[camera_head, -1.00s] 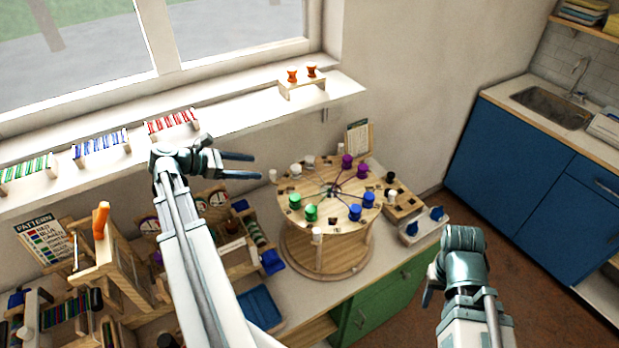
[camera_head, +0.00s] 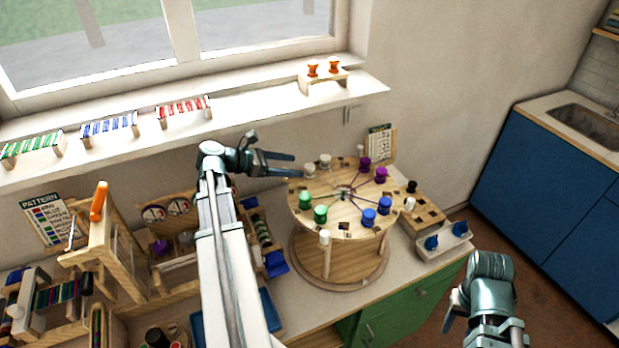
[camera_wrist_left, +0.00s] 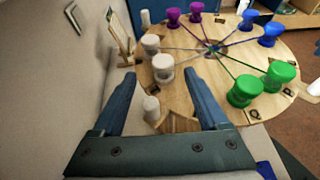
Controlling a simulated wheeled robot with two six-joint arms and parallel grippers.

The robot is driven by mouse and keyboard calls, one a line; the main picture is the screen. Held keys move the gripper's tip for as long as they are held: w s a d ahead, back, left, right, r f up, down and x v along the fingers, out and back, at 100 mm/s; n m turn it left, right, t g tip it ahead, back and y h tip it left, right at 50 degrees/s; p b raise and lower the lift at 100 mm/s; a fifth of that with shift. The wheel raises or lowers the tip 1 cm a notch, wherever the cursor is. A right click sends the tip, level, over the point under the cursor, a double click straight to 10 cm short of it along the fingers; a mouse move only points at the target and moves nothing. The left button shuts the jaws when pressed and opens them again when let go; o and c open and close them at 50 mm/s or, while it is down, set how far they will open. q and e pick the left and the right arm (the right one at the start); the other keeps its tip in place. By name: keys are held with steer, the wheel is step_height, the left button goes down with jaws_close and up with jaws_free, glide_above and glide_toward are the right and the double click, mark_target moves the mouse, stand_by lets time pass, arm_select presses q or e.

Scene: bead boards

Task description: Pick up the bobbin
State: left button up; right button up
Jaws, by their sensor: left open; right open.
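A round wooden table (camera_head: 345,222) carries bobbins in colour pairs. The white bobbins (camera_head: 310,169) sit at its left rim; the nearer one (camera_wrist_left: 163,69) shows between my fingertips in the left wrist view, the other white bobbin (camera_wrist_left: 151,43) just beyond. Green bobbins (camera_head: 320,214), blue bobbins (camera_head: 369,216) and purple bobbins (camera_head: 381,174) stand around the top. My left gripper (camera_head: 297,165) is open and empty, its tips close to the white pair. I cannot tell their exact distance. My right gripper (camera_head: 462,298) is low at the right, away from the table, its fingers mostly hidden.
Orange bobbins (camera_head: 334,67) stand on a small rack on the window sill. White pegs (camera_head: 324,238) rise around the round table's rim. Wooden stands (camera_head: 110,245) crowd the left.

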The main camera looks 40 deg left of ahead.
mark_target(307, 166)
arm_select(q)
steer(key=shift+w+d+f, duration=0.15)
steer(key=shift+w+d, duration=0.05)
steer(key=shift+w, duration=0.15)
steer(key=b+x, duration=0.1)
steer(key=x, duration=0.4)
steer(key=shift+d+b, duration=0.3)
steer(key=shift+b, duration=0.05)
steer(key=shift+c, duration=0.2)
jaws_close()
